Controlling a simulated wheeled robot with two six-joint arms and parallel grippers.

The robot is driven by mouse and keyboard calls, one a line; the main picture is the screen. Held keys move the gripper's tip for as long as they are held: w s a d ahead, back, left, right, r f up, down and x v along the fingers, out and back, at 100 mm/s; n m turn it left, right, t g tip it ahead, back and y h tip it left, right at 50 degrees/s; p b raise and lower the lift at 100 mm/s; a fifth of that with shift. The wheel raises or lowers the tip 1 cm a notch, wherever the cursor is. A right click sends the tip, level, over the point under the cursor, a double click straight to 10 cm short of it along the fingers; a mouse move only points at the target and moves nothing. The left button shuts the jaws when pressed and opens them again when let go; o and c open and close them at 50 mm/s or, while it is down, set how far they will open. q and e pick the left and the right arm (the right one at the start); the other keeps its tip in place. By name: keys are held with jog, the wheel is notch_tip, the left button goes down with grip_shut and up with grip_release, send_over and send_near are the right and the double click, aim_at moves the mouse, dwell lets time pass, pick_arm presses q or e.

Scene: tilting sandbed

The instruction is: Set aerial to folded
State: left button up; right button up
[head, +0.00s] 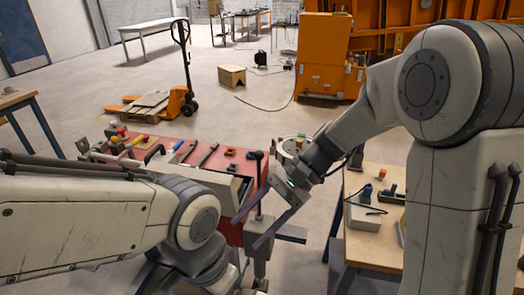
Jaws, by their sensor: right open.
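The only candidate I see for the aerial is a thin black rod (374,210) at the grey box (364,218) on the wooden table at right. It is too small for me to be sure of this or of its angle. My right gripper (246,233) is open and empty, its two dark fingers pointing down and left over the front right of the red-topped bench. It is well to the left of the grey box. My left arm comes in low from the left. A grey T-shaped part below the right fingers may be my left gripper, but its jaws are not clear.
The red bench (228,163) holds several hand tools and a grey tray. The wooden table (383,177) at right also bears dark tools. A white bucket (287,150) stands behind the right gripper.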

aim_at(259, 159)
jog(key=w+d+r+m+t+y, duration=0.2)
jog(key=w+d+m+t+y, duration=0.3)
jog(key=w, duration=0.4)
jog(key=w+d+r+m+t+y, duration=0.1)
jog(key=w+d+m+t+y, duration=0.15)
jog(key=w+d+m, duration=0.4)
jog(key=shift+n+y, duration=0.35)
jog(key=shift+n, duration=0.5)
jog(key=shift+w+a+r+p, duration=0.1)
jog(key=shift+w+a+p, duration=0.45)
jog(key=shift+a, duration=1)
jog(key=shift+w+a+f+p, duration=0.1)
jog(key=shift+w+a+p, duration=0.4)
jog(key=shift+a, duration=1.1)
jog(key=shift+w+a+r+p, duration=0.1)
jog(key=shift+w+a+p, duration=0.4)
jog(key=shift+a, duration=1.05)
jog(key=shift+w, duration=0.1)
grip_shut()
